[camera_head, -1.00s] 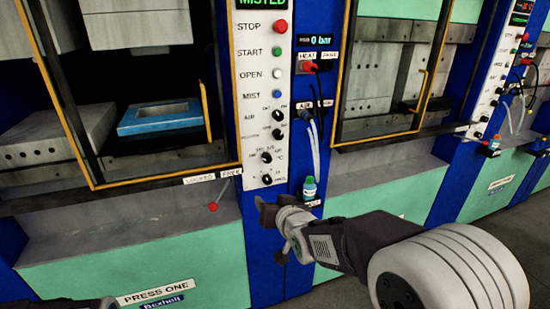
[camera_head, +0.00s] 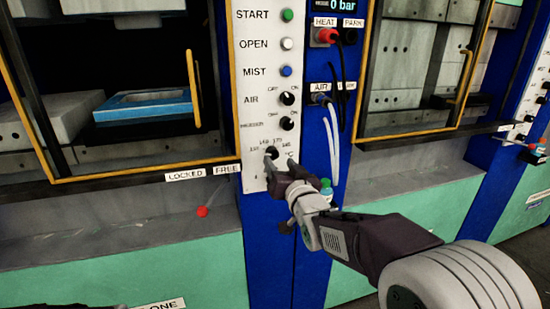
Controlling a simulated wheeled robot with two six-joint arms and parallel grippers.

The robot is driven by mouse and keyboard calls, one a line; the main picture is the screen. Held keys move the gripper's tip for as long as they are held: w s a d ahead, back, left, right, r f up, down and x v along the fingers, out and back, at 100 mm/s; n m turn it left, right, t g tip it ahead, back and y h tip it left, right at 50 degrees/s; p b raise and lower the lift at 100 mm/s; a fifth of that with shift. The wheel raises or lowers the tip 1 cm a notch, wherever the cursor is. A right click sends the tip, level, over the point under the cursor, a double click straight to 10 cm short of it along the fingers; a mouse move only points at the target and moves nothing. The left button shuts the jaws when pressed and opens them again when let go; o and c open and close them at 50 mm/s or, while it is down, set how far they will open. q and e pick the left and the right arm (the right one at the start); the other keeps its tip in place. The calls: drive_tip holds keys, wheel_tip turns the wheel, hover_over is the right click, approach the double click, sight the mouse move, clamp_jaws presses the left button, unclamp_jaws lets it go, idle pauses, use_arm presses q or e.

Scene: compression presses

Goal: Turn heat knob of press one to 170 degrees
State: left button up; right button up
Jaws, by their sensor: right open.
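The heat knob (camera_head: 271,153) is a small black dial low on the white control panel (camera_head: 255,130) of press one. A scale of numbers runs around it and a °C mark is beside it. Its lower right part is hidden by my gripper, and I cannot read its setting. My right gripper (camera_head: 280,168) is open, with its fingertips close to the knob at its lower right. I cannot tell whether they touch it. Only a dark sliver of my left arm shows at the bottom left edge; its gripper is not seen.
Above the heat knob are two more black knobs, for air (camera_head: 287,98) and below it (camera_head: 287,123), and the mist button (camera_head: 285,71). A red-tipped lever (camera_head: 202,211) is at the left.

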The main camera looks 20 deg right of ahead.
sight(274, 155)
drive_tip(key=w, duration=0.5)
drive_tip(key=shift+w+a, duration=0.1)
drive_tip(key=shift+w, duration=0.1)
clamp_jaws()
